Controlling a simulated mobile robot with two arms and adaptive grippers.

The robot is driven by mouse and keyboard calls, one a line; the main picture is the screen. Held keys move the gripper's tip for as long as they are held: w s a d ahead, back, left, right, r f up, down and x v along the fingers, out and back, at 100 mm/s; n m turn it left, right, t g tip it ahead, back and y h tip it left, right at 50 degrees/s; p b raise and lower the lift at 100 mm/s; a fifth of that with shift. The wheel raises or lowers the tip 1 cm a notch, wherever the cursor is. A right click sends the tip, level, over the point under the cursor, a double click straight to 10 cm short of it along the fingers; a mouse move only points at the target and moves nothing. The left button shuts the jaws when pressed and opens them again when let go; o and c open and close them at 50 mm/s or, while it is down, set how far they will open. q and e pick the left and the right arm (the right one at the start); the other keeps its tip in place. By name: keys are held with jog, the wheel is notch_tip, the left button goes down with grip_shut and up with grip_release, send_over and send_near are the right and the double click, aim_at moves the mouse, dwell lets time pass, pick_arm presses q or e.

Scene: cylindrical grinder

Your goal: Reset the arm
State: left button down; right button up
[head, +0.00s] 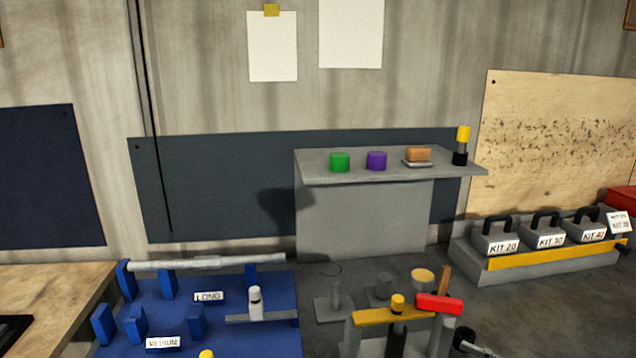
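Neither of my grippers shows in the head view, and no part of my arms can be made out. A grey shelf block (362,215) stands against the back wall. On its top are a green cylinder (339,162), a purple cylinder (376,161), an orange-brown block (418,154) on a small plate, and a yellow-and-black upright piece (462,146).
A blue rack (255,330) labelled LONG and MEDIUM holds a pale bar (205,263). A yellow-topped stand (385,316) bears a red-headed hammer (439,304). Kit weights (495,240) sit in a grey tray (540,266) at right. A wooden tabletop (60,290) lies at left.

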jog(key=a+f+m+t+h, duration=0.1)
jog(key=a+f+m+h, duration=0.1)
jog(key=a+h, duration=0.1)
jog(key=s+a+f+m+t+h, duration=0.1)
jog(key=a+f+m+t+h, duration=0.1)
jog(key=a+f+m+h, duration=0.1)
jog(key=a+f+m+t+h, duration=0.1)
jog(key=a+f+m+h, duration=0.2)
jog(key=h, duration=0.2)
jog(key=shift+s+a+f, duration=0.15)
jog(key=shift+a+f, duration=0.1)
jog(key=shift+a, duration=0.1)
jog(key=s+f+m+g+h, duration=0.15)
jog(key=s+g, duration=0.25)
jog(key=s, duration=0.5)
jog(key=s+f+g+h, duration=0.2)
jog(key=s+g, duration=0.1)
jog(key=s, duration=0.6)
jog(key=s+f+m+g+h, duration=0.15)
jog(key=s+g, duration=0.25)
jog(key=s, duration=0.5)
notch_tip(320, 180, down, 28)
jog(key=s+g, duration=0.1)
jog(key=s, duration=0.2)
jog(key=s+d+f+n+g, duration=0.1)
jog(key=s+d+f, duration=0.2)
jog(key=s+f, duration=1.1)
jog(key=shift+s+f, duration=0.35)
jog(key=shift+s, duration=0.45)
